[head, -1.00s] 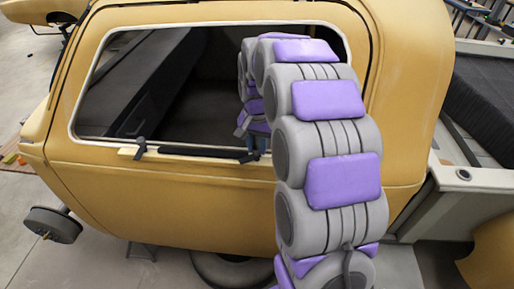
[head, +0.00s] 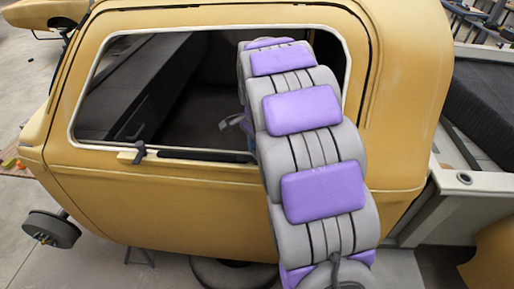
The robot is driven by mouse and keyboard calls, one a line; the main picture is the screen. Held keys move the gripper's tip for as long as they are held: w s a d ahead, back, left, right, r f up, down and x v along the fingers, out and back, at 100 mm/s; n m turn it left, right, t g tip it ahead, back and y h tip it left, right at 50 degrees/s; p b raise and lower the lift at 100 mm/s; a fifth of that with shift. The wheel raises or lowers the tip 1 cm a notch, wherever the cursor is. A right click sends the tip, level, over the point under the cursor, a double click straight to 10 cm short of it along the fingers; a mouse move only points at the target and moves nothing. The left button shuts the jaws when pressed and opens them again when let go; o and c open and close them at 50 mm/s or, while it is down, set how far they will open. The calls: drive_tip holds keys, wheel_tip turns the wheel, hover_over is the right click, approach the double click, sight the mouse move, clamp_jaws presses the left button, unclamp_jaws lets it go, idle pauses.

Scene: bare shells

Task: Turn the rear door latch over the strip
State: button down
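A yellow vehicle body shell (head: 150,205) has a pale-framed window opening. A dark latch (head: 139,153) sits on the lower sill towards the left, beside a small pale piece. A dark strip (head: 205,156) runs along the sill from near this latch to the right, until my arm covers it. Any latch at the strip's right end is hidden behind my arm. My gripper (head: 232,121) is mostly hidden behind my arm; a grey part of it pokes out to the left, in front of the dark opening and above the strip. Its fingers cannot be made out clearly, nor any contact.
The window opening (head: 190,95) shows a dark interior with a panel on the left. A grey wheel hub (head: 50,228) is at lower left, a tyre (head: 232,272) lies under the shell. A pale frame with a dark bed (head: 485,95) stands at right.

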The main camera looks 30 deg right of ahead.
idle(0.4)
drive_tip(key=c, duration=0.8)
unclamp_jaws()
drive_tip(key=shift+c, duration=0.2)
drive_tip(key=shift+a, duration=0.1)
wheel_tip(320, 180, up, 17)
drive_tip(key=shift+r, duration=0.15)
drive_tip(key=shift+w, duration=0.1)
drive_tip(key=s+a+f+n+b, duration=0.4)
drive_tip(key=s+f+n, duration=0.1)
drive_tip(key=s+f, duration=0.5)
drive_tip(key=s+a+f+n+g+b, duration=0.1)
drive_tip(key=s+a+f+n+b, duration=0.4)
drive_tip(key=s+f, duration=0.5)
drive_tip(key=s+a+f+n+b, duration=0.5)
drive_tip(key=s+f, duration=0.5)
drive_tip(key=s, duration=0.2)
drive_tip(key=shift+s+f+n+g, duration=0.15)
drive_tip(key=shift+s+n+g, duration=0.2)
drive_tip(key=shift+n, duration=0.35)
